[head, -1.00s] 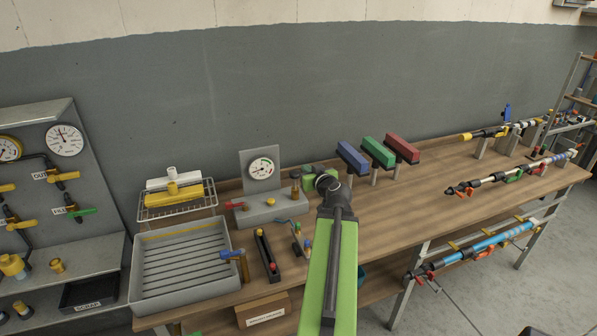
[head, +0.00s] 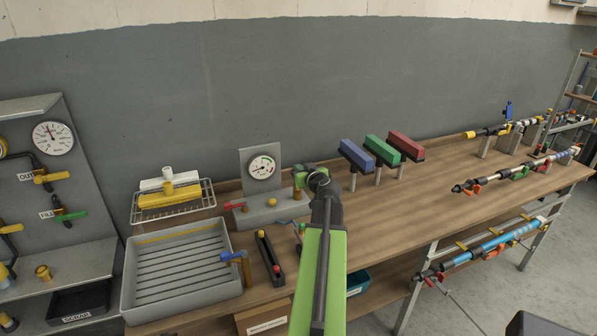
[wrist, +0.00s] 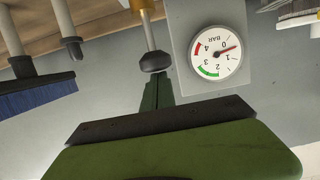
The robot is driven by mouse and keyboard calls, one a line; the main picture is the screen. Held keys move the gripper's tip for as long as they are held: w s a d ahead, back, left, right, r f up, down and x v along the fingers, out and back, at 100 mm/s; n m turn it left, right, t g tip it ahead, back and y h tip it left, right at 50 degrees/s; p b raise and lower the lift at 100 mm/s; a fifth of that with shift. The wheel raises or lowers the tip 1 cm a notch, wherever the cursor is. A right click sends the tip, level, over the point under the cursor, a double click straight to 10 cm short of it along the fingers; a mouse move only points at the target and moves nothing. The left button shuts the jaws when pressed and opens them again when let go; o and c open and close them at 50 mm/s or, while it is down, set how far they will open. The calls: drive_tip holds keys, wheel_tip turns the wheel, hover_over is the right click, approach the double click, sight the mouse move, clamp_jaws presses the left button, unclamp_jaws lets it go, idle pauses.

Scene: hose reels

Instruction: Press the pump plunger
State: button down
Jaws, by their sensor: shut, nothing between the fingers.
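The pump is a grey block (head: 255,217) on the bench with an upright gauge plate behind it. In the head view my gripper (head: 302,175) is over the right end of the block and hides most of the plunger. The gauge (wrist: 216,52) has its red needle near 0.
A red-handled valve (head: 234,206) and a brass fitting (head: 272,202) are on the block's left and middle. Blue (head: 356,155), green (head: 382,150) and red (head: 406,146) brush-like blocks stand on posts to the right. A grey tray (head: 130,285) is at left.

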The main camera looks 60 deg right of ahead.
drive_tip(key=shift+w, duration=0.1)
drive_tip(key=f+b, duration=0.4)
drive_tip(key=shift+s+f+b, duration=0.2)
drive_tip(key=shift+f+b, duration=0.05)
drive_tip(key=shift+b, duration=0.05)
